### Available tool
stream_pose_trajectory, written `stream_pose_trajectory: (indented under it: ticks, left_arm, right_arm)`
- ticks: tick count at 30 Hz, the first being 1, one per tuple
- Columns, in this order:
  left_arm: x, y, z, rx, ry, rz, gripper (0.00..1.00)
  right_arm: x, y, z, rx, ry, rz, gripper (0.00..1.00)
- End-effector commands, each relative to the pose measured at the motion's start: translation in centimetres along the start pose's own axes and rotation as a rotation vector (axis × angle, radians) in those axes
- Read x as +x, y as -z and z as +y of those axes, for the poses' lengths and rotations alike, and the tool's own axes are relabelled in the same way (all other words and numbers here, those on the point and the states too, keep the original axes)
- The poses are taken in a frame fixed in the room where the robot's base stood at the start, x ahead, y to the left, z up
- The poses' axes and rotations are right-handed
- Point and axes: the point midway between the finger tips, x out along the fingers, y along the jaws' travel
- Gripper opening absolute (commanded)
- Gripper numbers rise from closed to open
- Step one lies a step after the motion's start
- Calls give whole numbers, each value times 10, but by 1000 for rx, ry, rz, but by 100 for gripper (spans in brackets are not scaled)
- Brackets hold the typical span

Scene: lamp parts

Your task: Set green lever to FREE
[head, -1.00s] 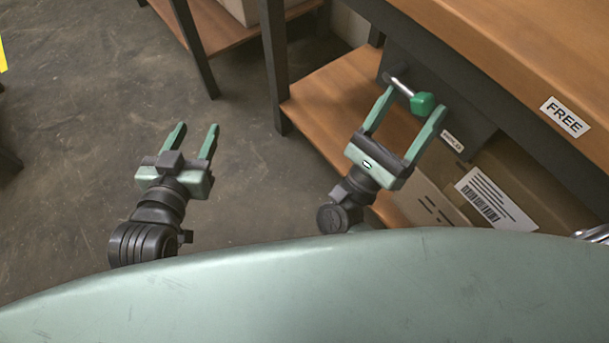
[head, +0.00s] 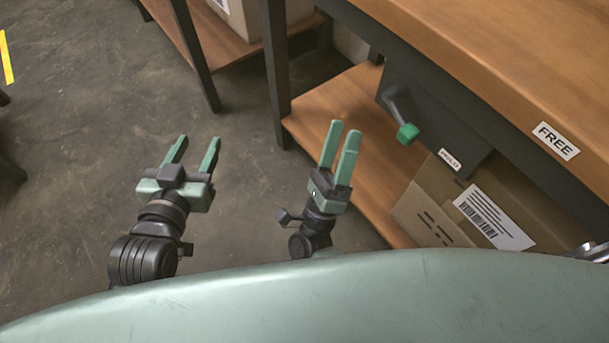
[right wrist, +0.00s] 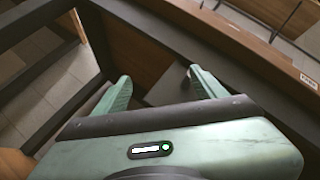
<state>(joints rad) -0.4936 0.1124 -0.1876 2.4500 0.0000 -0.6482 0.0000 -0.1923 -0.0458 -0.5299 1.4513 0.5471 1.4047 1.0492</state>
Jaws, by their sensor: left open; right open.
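The green lever (head: 408,134) has a green knob on a dark shaft. It sticks out from a dark panel under the workbench and points down and slightly right in the head view. A HOLD label (head: 449,160) is on the panel, lower right of the knob. My right gripper (head: 341,139) is open and empty, left of the knob and apart from it. It also shows in the right wrist view (right wrist: 160,88). My left gripper (head: 195,152) is open and empty over the floor, further left.
The wooden bench top (head: 490,50) overhangs the panel. A lower shelf (head: 335,110) carries an open cardboard box (head: 435,212) with a barcode label, below the lever. A dark bench leg (head: 276,75) stands left of the shelf. The floor around my left gripper is clear.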

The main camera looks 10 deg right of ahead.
Motion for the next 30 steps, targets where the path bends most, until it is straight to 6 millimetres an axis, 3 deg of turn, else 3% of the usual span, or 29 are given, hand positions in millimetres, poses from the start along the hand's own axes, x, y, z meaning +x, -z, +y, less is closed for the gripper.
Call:
stream_pose_trajectory:
  ticks: [1,14,22,30]
  left_arm:
    - [-4,15,0,0,0,0,48]
    - [-21,75,-1,0,0,0,48]
    - [-32,113,-1,0,0,0,48]
    - [-41,147,-1,0,0,0,48]
  right_arm:
    - [5,-8,1,-84,-39,-37,71]
    - [-22,-39,56,-854,-273,-450,71]
    - [-59,-40,84,-1304,-315,-799,71]
    - [-106,-26,99,-1672,-259,-1186,71]
